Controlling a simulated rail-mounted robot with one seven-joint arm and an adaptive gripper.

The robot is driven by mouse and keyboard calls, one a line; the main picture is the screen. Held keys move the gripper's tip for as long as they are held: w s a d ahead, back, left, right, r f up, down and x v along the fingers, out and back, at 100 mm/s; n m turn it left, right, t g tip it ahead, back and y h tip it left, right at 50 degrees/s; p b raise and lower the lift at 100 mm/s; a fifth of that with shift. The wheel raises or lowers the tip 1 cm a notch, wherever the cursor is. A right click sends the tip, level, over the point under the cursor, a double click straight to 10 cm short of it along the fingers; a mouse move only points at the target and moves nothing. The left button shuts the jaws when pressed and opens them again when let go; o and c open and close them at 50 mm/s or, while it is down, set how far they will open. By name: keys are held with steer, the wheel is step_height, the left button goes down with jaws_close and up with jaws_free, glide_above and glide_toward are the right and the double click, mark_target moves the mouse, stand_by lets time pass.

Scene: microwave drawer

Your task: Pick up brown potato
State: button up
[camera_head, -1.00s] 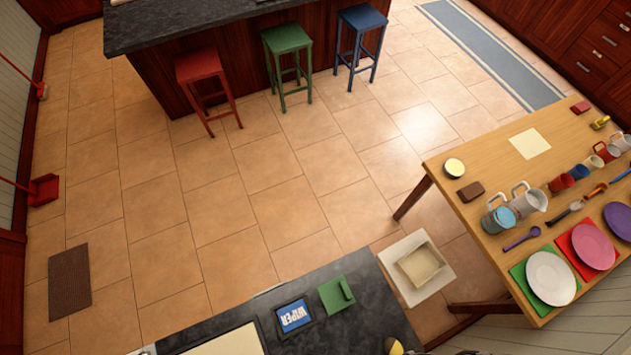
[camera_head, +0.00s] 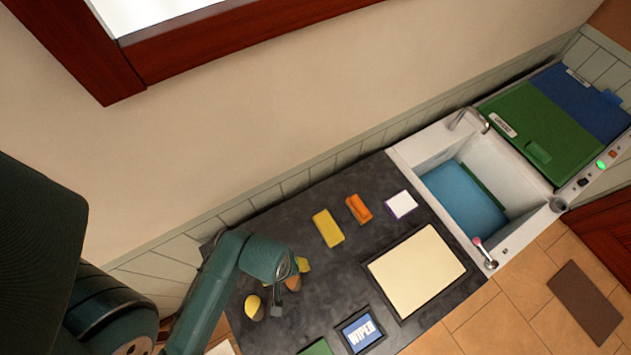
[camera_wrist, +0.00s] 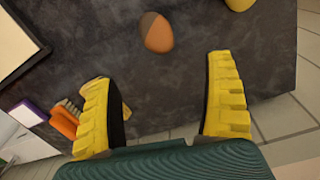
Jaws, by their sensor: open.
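The brown potato (camera_wrist: 156,32) lies on the dark countertop, ahead of my fingertips in the wrist view. Its left upper part is in grey shadow. It also shows in the head view (camera_head: 293,284), partly hidden by my gripper (camera_head: 288,287). My gripper also shows in the wrist view (camera_wrist: 165,78), with its two yellow ridged fingers spread wide and nothing between them. The potato is beyond the fingertips and not touched by them in that view.
A rounded yellow item (camera_head: 253,306) lies near the potato. A yellow block (camera_head: 328,228), an orange item (camera_head: 358,208) and a white-purple box (camera_head: 401,204) lie toward the wall. A framed cream board (camera_head: 416,270), wiper pad (camera_head: 360,331) and sink (camera_head: 465,190) are rightward.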

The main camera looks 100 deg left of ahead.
mark_target(294, 278)
step_height(294, 278, down, 7)
steer(key=shift+w+a+f+b, duration=0.1)
steer(key=shift+w+f+b, duration=0.1)
steer(key=shift+b, duration=0.1)
steer(key=f, duration=0.5)
steer(key=shift+w+f, duration=0.3)
steer(key=shift+w, duration=0.05)
steer(key=shift+c, duration=0.4)
steer(key=c, duration=1.3)
